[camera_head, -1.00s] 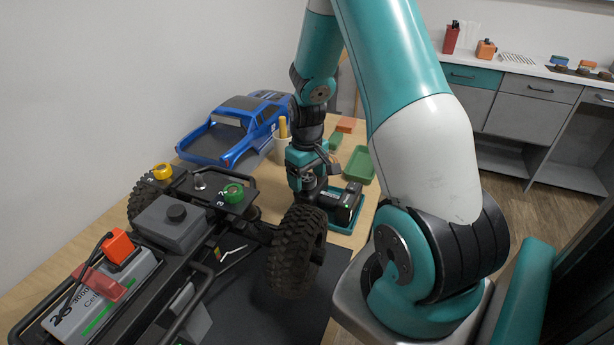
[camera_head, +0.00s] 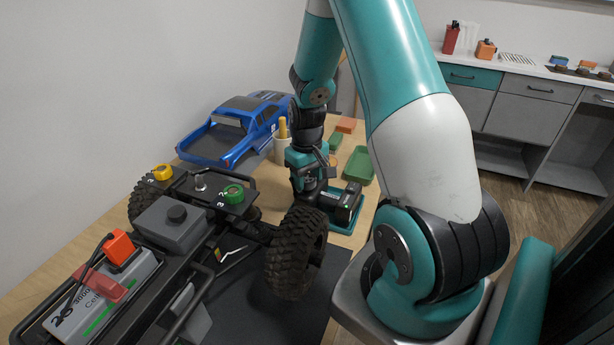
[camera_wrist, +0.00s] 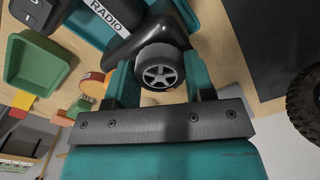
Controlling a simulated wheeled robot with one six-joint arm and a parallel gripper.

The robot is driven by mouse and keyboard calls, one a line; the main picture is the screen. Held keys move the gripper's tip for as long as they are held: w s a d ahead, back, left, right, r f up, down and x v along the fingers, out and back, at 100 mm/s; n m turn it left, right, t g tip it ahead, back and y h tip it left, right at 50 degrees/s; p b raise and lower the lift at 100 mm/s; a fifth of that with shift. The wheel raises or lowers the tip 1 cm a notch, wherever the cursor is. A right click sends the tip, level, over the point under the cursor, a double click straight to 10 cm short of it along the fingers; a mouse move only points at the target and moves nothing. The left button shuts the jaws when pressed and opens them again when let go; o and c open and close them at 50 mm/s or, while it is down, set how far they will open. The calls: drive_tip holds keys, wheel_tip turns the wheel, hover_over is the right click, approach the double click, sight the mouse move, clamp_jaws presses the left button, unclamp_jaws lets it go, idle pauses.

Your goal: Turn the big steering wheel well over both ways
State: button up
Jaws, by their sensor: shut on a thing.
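The radio (camera_wrist: 146,32), black with a white RADIO label, lies in a teal tray and also shows in the head view (camera_head: 343,205). Its steering wheel (camera_wrist: 158,72), a dark tyre with a grey spoked hub, sits between the teal fingers of my gripper (camera_wrist: 158,66) in the wrist view. The gripper is shut on this wheel, one finger on each side. In the head view my wrist stands over the radio and hides the wheel. The crawler's near front tyre (camera_head: 296,253) stands close in front of the tray.
The crawler chassis (camera_head: 176,222) fills the lower left, on a dark mat (camera_head: 262,312). A blue truck body (camera_head: 212,140), a white cup (camera_head: 283,150) and a green tray (camera_head: 360,166) stand behind. The wall is at left.

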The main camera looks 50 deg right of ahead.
sight(307, 178)
drive_tip(key=m, duration=0.3)
drive_tip(key=shift+m+p, duration=0.4)
drive_tip(key=shift+m, duration=1.6)
drive_tip(key=o, duration=0.9)
drive_tip(key=shift+r, duration=0.1)
wheel_tip(307, 178, up, 17)
drive_tip(key=shift+r, duration=0.1)
